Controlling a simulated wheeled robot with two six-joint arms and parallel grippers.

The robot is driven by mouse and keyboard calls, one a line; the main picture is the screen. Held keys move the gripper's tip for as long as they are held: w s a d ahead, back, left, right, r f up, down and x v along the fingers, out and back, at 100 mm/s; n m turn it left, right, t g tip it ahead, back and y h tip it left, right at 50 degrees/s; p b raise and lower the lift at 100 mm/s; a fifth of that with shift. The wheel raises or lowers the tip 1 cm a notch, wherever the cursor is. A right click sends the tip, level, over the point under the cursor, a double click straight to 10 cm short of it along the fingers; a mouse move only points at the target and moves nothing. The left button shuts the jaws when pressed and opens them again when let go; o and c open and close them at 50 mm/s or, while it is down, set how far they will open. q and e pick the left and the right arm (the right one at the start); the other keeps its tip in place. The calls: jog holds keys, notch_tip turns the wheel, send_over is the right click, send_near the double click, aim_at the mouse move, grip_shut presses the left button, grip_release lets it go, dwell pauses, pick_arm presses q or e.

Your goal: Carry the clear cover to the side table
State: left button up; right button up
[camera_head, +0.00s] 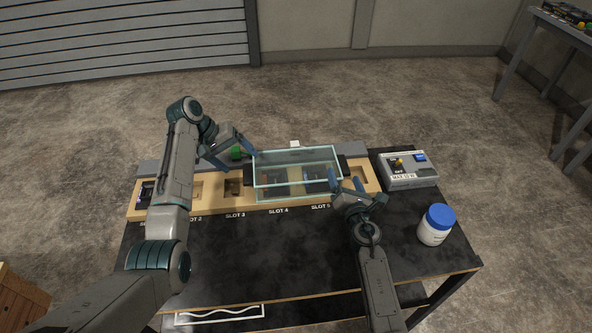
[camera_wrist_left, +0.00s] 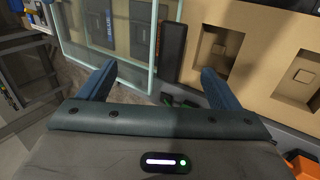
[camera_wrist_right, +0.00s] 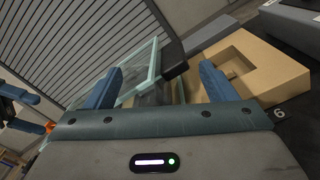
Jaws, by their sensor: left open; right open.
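The clear cover (camera_head: 296,155) is a see-through box with pale teal edges. It sits over the middle and right of the wooden slot board (camera_head: 210,206). A dark handle block (camera_wrist_left: 173,58) is at one end of it. Another dark block (camera_wrist_right: 174,60) is at the other end. My left gripper (camera_head: 238,157) is open at the cover's left end, with the left handle ahead between its fingers, apart from it. My right gripper (camera_head: 345,181) is open near the right end, the right block ahead between its fingers. Neither gripper holds anything.
The black tabletop (camera_head: 270,255) in front is clear. Another table (camera_head: 558,22) with items stands at the far right, across open floor.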

aim_at(253, 172)
pick_arm(q)
jog(key=shift+x, duration=2.85)
pick_arm(e)
jog(key=shift+w+a, duration=0.2)
jog(key=shift+w, duration=2.65)
pick_arm(q)
jog(key=c, duration=1.2)
pick_arm(e)
jog(key=c, duration=1.3)
pick_arm(q)
jog(key=shift+c, duration=0.2)
pick_arm(e)
jog(key=shift+r, duration=0.1)
